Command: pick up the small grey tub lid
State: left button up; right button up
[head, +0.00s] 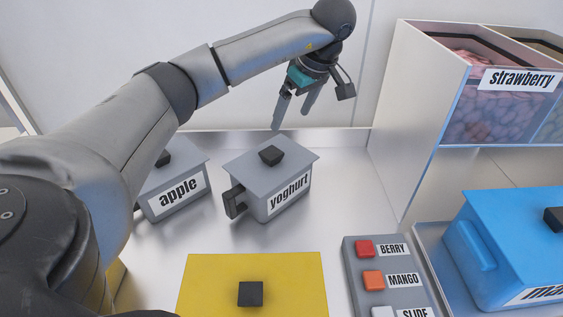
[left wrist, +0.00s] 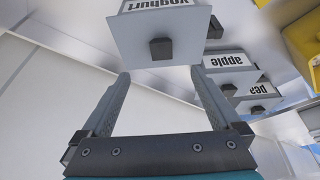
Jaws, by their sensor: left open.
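The grey tub marked "yoghurt" (head: 288,193) stands on the metal counter, its flat grey lid (head: 248,160) on top with a square black knob (head: 271,155). The lid and knob also show in the left wrist view, beyond my fingertips. A similar grey tub marked "apple" (head: 179,198) stands to its left, partly behind my arm. My left gripper (head: 291,118) is open and empty, above and behind the yoghurt lid in the head view, apart from it. In the left wrist view its fingers (left wrist: 160,74) are spread with nothing between them. My right gripper is not in view.
A yellow lid (head: 215,285) with a black knob is at the front. A button panel (head: 357,260) and a blue tub (head: 505,230) are to the right. A clear-fronted strawberry bin (head: 480,120) stands back right. A third grey tub (left wrist: 248,91) shows beyond apple.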

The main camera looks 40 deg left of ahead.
pick_arm(q)
send_near(271, 152)
jog(key=f, duration=0.3)
jog(key=shift+a, duration=0.2)
jog(key=shift+a+x, duration=0.1)
jog(key=shift+x, duration=1.35)
jog(key=shift+a+x, duration=0.15)
jog(key=shift+x, duration=1.3)
jog(key=shift+w+r, duration=0.1)
jog(key=shift+r, duration=0.05)
jog(key=shift+c, duration=0.4)
jog(key=c, duration=1.3)
jog(key=shift+c, duration=0.7)
jog(key=shift+r, duration=0.1)
